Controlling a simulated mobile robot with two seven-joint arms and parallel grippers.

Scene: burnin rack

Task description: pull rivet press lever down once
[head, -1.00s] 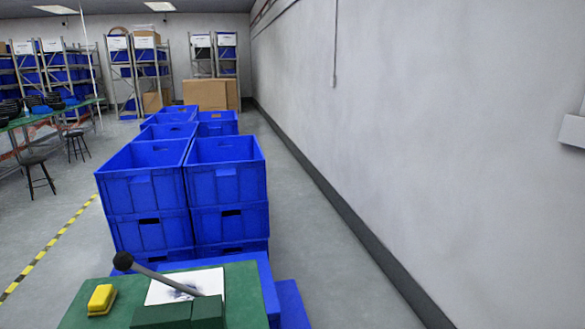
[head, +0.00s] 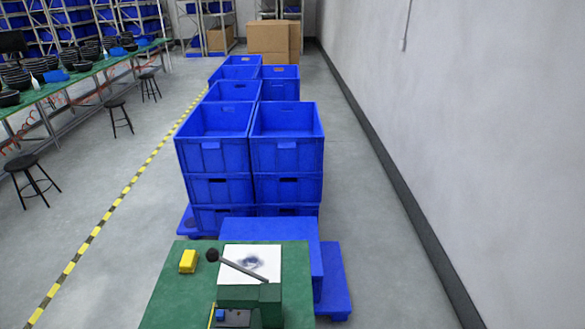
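The rivet press (head: 250,297) is a dark green block at the bottom centre of the head view, on a green-topped bench (head: 168,297). Its grey lever (head: 240,269) slants up to the left from the press and ends in a black ball knob (head: 212,255). The lever lies in front of a white sheet (head: 262,258) with a dark smudge. A small blue piece (head: 220,315) shows at the press's base, cut by the picture's lower edge. Neither of my grippers is in view.
A yellow block (head: 188,261) lies on the bench left of the knob. A blue step-like platform (head: 318,262) and stacked blue crates (head: 212,157) stand behind the bench.

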